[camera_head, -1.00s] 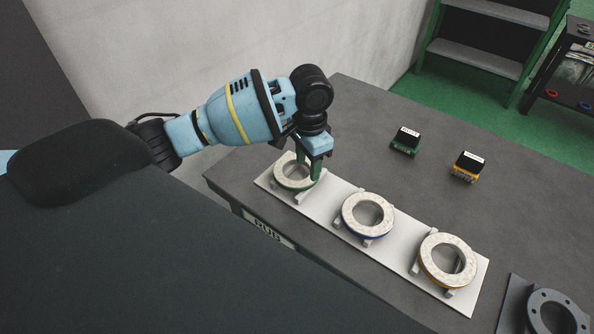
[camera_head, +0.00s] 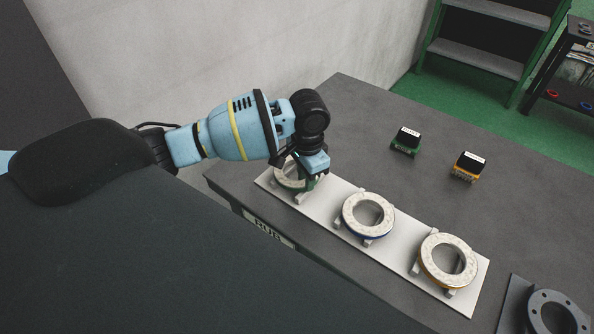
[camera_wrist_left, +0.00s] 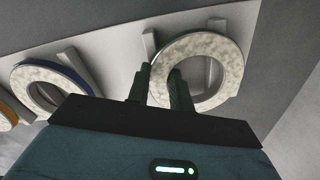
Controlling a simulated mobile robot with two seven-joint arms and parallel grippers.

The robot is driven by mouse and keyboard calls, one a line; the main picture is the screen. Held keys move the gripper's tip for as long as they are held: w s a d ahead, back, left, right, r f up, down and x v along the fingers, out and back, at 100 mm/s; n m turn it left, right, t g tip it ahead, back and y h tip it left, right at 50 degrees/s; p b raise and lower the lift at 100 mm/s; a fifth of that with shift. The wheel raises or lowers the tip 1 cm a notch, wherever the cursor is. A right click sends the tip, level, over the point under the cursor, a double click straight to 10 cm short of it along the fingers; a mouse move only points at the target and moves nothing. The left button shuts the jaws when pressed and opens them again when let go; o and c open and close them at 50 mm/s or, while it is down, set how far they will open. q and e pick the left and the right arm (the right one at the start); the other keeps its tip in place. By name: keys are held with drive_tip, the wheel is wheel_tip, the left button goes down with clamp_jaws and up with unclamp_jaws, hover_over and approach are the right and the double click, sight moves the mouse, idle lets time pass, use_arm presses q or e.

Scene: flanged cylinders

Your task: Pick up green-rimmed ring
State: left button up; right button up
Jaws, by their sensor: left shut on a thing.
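The green-rimmed ring (camera_head: 282,180) has a speckled pale top and sits at the far left end of the white board, partly hidden by my left gripper (camera_head: 311,181). In the left wrist view the ring (camera_wrist_left: 227,62) is at the upper right. My left gripper (camera_wrist_left: 160,88) is shut on its wall there, one finger in the hole and one outside. In the head view the ring appears still at the board, with no clear gap under it. My right gripper is not in view.
A blue-rimmed ring (camera_head: 346,219) and an orange-rimmed ring (camera_head: 425,262) stand on the same white board (camera_head: 398,256). Green (camera_head: 405,141) and orange (camera_head: 467,166) small blocks stand behind. A dark flanged part (camera_head: 541,315) is at the lower right. The grey tabletop between is clear.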

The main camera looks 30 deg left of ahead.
use_arm(q)
drive_tip(key=shift+w+r, duration=0.1)
drive_tip(key=shift+r, duration=0.15)
clamp_jaws()
drive_tip(key=shift+r, duration=0.2)
drive_tip(key=shift+s+d+r, duration=0.1)
drive_tip(key=shift+s+r, duration=0.05)
drive_tip(key=shift+r, duration=0.6)
drive_tip(key=shift+s+d+r, duration=0.1)
drive_tip(key=shift+r, duration=0.65)
drive_tip(key=s+d+r, duration=0.1)
drive_tip(key=s+d, duration=0.8)
drive_tip(key=s, duration=0.3)
drive_tip(key=shift+s+d+r, duration=0.15)
drive_tip(key=shift+d, duration=0.05)
